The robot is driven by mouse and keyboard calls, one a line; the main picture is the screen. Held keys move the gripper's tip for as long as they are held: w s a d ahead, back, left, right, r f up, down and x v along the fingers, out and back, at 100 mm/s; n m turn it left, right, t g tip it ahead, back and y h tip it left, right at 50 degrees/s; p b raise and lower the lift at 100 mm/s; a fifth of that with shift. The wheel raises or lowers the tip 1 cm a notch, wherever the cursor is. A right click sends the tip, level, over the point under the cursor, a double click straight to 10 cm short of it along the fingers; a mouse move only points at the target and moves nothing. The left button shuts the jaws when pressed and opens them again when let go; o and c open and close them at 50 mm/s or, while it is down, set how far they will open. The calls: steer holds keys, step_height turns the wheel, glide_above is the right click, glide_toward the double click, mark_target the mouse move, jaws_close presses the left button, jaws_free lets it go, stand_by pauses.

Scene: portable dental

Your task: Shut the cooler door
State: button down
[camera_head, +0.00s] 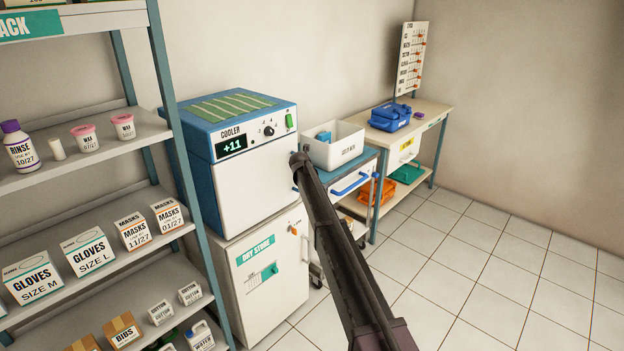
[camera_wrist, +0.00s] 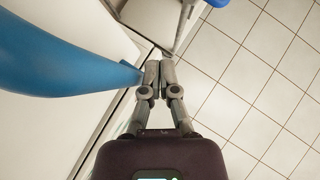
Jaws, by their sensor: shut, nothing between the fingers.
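The cooler (camera_head: 203,130) is a blue and white box with a +11 display, standing on a white dry store cabinet. Its white door (camera_head: 250,190) looks flush or nearly flush with the body in the head view; my arm covers part of its right edge, so I cannot tell whether a gap is left. My gripper (camera_head: 297,158) is at the door's upper right edge. In the wrist view my gripper (camera_wrist: 158,76) has its fingers together and empty. A curved blue part (camera_wrist: 65,72), perhaps the door's handle, ends close beside the left finger; contact is unclear.
A trolley with a blue drawer handle (camera_head: 352,184) and a white bin (camera_head: 333,146) stands right of the cooler. A bench (camera_head: 432,112) with a blue case is beyond. A shelf rack (camera_head: 165,90) stands at left. The tiled floor (camera_head: 480,270) at right is clear.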

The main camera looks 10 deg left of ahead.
steer(key=shift+s+a, duration=0.15)
steer(key=shift+a, duration=0.05)
steer(key=shift+d, duration=0.15)
steer(key=s+d+r+p, duration=0.3)
steer(key=d+r+p, duration=0.4)
steer(key=d, duration=0.3)
steer(key=shift+s, duration=0.35)
stand_by(0.3)
steer(key=shift+d, duration=0.1)
